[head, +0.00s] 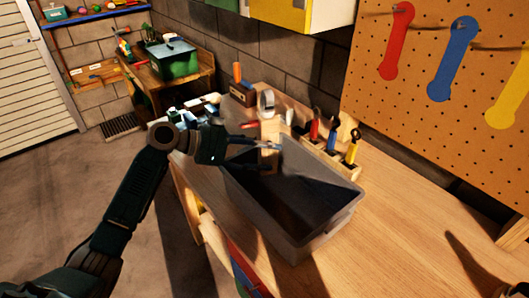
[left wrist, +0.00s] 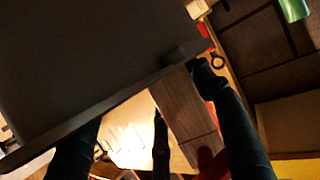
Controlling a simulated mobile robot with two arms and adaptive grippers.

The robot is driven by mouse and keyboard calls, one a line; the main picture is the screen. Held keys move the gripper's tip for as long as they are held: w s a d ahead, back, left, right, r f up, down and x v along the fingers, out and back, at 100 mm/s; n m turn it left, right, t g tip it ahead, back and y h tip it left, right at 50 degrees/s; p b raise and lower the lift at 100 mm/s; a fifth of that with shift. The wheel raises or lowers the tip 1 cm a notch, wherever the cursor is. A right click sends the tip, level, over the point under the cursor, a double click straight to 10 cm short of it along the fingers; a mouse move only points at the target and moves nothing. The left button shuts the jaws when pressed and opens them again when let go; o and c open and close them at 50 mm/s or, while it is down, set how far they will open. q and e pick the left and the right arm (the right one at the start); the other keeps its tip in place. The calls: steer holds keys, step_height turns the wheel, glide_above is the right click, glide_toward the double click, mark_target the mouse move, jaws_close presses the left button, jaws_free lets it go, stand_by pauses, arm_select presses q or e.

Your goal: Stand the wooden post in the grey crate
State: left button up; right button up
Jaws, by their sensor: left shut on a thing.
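The grey crate (head: 290,240) stands open on the wooden workbench, and its inside looks empty where it shows. My left gripper (head: 262,146) is shut on the wooden post (head: 269,158) at the crate's far end. The post looks roughly upright, with its lower part at the crate's far end. I cannot tell whether the post touches the crate. My right gripper is not clearly in view.
A tool rack (head: 343,168) with several coloured-handled tools stands right behind the crate. A roll of tape (head: 266,102) and a small wooden block holder (head: 238,94) are beyond it. The bench top (head: 400,225) at right is clear. A pegboard (head: 440,110) rises behind.

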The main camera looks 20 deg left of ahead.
arm_select(q)
steer(key=o, duration=1.1)
steer(key=shift+f, duration=0.15)
steer(key=shift+r+p, duration=0.25)
steer(key=shift+p, duration=0.15)
steer(key=shift+r+p, duration=0.45)
steer(key=shift+p, duration=0.05)
steer(key=b+v, duration=0.3)
steer(key=v, duration=0.9)
steer(key=shift+a+b, duration=0.1)
steer(key=shift+b, duration=0.3)
